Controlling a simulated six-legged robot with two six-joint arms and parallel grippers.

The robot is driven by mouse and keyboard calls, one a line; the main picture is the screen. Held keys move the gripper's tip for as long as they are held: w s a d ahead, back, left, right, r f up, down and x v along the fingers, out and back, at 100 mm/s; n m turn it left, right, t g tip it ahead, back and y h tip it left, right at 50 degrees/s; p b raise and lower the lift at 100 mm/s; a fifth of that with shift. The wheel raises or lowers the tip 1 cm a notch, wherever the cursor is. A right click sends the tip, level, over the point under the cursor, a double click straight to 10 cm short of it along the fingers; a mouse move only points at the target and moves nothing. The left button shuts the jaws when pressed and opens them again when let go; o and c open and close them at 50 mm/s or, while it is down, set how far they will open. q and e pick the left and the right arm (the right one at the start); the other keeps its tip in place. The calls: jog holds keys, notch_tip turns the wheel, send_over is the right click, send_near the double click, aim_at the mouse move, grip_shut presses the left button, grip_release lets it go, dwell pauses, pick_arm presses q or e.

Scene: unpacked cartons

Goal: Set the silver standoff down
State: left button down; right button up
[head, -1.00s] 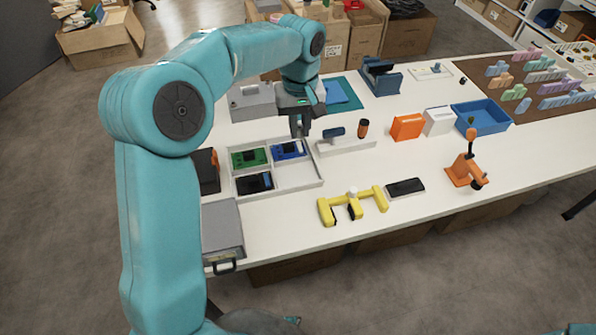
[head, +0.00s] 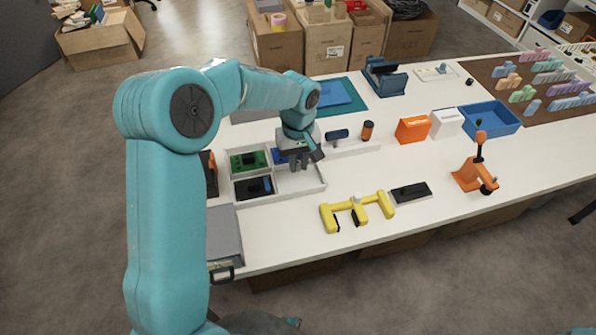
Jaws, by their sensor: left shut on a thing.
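My left gripper (head: 299,166) is over the right part of the white divided tray (head: 285,199), with its fingers pointing down. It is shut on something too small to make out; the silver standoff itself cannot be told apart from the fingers. A green circuit board (head: 249,160) lies in the tray's back-left compartment. A dark board (head: 255,187) lies in front of it. A blue board (head: 278,156) is partly hidden behind the gripper. The front-right compartment under the fingers looks empty. My right gripper is not in view.
A yellow clamp-like piece (head: 357,211) and a black box (head: 410,192) lie right of the tray. A grey case (head: 224,242) is at the front left. An orange stand (head: 475,172) and a blue bin (head: 488,118) are farther right. The table front between them is clear.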

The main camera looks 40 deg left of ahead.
aim_at(298, 170)
pick_arm(q)
notch_tip(298, 170, down, 5)
jog(key=shift+w+r, duration=0.1)
jog(key=shift+r, duration=0.1)
jog(key=shift+f, duration=0.1)
jog(key=c, duration=1.1)
grip_release()
jog(key=shift+r, duration=0.4)
notch_tip(298, 170, up, 12)
jog(key=shift+f, duration=0.2)
